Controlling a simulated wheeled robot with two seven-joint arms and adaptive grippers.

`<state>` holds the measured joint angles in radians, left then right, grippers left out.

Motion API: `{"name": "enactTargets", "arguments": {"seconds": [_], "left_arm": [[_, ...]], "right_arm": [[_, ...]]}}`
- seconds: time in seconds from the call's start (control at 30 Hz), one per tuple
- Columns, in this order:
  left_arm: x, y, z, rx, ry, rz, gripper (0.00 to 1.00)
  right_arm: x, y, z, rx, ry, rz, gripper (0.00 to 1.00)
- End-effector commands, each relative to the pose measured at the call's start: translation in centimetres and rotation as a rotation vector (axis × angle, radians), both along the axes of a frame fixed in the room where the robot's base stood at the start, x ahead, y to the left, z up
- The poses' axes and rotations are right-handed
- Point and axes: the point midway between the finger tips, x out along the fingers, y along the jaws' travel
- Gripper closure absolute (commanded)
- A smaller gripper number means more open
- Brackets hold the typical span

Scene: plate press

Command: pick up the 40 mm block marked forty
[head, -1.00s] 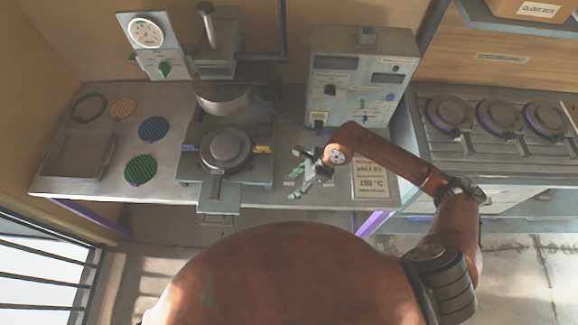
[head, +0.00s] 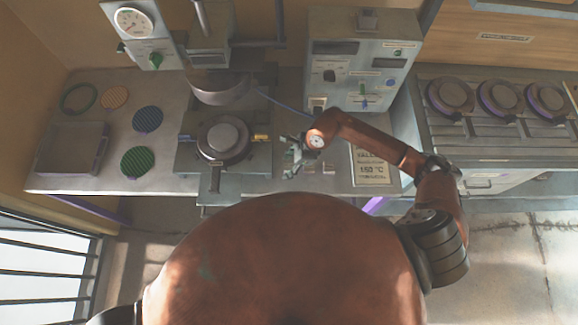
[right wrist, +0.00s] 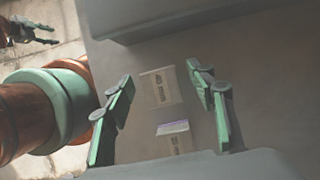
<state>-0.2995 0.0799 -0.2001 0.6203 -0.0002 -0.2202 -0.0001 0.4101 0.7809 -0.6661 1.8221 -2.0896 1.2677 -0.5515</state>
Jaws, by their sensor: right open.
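In the right wrist view my right gripper (right wrist: 165,120) is open, with green fingers apart and nothing held. Two small pale blocks lie on the grey bench between and beyond the fingers. The farther block (right wrist: 158,87) has a dark printed marking that looks like 40, though it is small. The nearer block (right wrist: 174,140) has a purple-edged face and a marking too small to read surely. In the head view my right gripper (head: 291,168) is over the bench's front part, right of the press. Another gripper, apparently my left (right wrist: 42,34), shows at the wrist view's top left.
The press with its round plate (head: 223,138) stands left of the right gripper. A control box (head: 360,60) stands behind, and a printed card (head: 372,168) lies to the right. Coloured discs (head: 138,162) and a tray (head: 70,148) are at the bench's left.

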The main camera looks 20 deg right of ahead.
Motion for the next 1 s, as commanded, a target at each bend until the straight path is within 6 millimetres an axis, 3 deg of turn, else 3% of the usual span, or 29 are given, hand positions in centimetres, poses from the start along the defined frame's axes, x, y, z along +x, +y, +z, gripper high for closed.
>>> {"name": "enactTargets", "arguments": {"seconds": [0.27,1.0], "left_arm": [[-0.01,-0.07,0.0,-0.001,0.0,0.0,0.6],[0.0,-0.09,0.0,-0.001,0.0,0.001,0.6]], "right_arm": [[0.07,0.23,-0.23,0.001,0.0,0.003,0.51],[0.1,0.22,-0.16,0.001,-0.001,0.003,0.99]]}}
